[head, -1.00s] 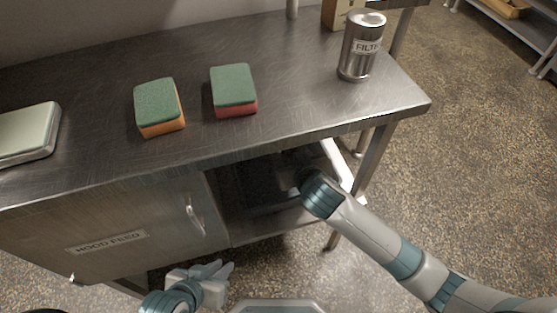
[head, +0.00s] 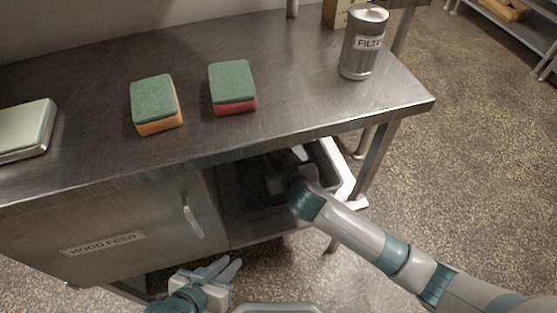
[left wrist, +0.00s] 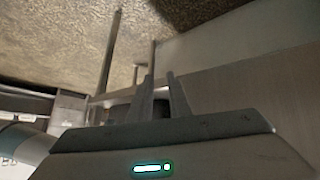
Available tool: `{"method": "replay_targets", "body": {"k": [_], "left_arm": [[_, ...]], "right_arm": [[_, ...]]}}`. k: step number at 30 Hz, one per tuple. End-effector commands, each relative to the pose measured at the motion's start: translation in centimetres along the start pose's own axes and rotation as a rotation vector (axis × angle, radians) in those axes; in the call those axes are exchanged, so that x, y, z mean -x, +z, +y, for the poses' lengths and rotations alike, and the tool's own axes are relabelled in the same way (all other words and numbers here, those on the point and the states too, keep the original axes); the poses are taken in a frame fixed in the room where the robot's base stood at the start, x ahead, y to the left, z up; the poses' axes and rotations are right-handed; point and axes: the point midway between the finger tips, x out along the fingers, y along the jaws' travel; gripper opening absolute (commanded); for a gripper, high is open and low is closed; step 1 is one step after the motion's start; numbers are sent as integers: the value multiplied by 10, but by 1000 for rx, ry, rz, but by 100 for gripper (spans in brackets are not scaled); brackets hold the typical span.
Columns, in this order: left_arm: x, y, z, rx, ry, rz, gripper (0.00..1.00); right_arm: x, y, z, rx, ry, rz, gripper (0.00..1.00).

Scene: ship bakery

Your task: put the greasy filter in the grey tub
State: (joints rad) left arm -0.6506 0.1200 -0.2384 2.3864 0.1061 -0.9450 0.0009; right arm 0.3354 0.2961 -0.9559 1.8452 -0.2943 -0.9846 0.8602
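A metal canister (head: 362,48) with a label starting "FILT" stands upright at the right end of the steel worktop. I cannot make out a greasy filter for sure. Dark, tray-like shapes (head: 240,195) lie in the shadow on the shelf under the worktop. A pale-rimmed tub-like thing (head: 343,172) shows there at the right. My right arm reaches under the worktop; its gripper (head: 290,178) is in shadow and its fingers are unclear. My left gripper (head: 226,270) is low in front of the cabinet, fingers apart and empty; the left wrist view (left wrist: 162,95) shows the gap.
Two sponges, one orange-based (head: 156,104) and one red-based (head: 232,87), lie on the worktop (head: 290,85). A pale-topped flat item (head: 25,130) is at the left. A cabinet door marked "HOOD FEED" (head: 150,225) is below. Table legs (head: 375,160) stand near my right arm.

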Motion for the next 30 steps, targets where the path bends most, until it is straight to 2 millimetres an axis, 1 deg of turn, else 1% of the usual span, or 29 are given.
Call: {"method": "replay_targets", "body": {"k": [2, 14, 15, 17, 30], "left_arm": [[-1, -2, 1, 0, 2, 15, 17], [-1, -5, 0, 0, 0, 26, 17], [-1, -6, 1, -1, 0, 30, 17], [-1, -6, 1, -1, 0, 29, 17], [0, -5, 1, 0, 1, 21, 17]], "right_arm": [[-2, 4, 0, 2, -1, 2, 17], [-4, 6, 0, 0, -1, 2, 17], [-4, 7, 0, 1, 0, 1, 52], [-4, 7, 0, 1, 0, 1, 66], [-1, 4, 0, 1, 0, 1, 66]]}}
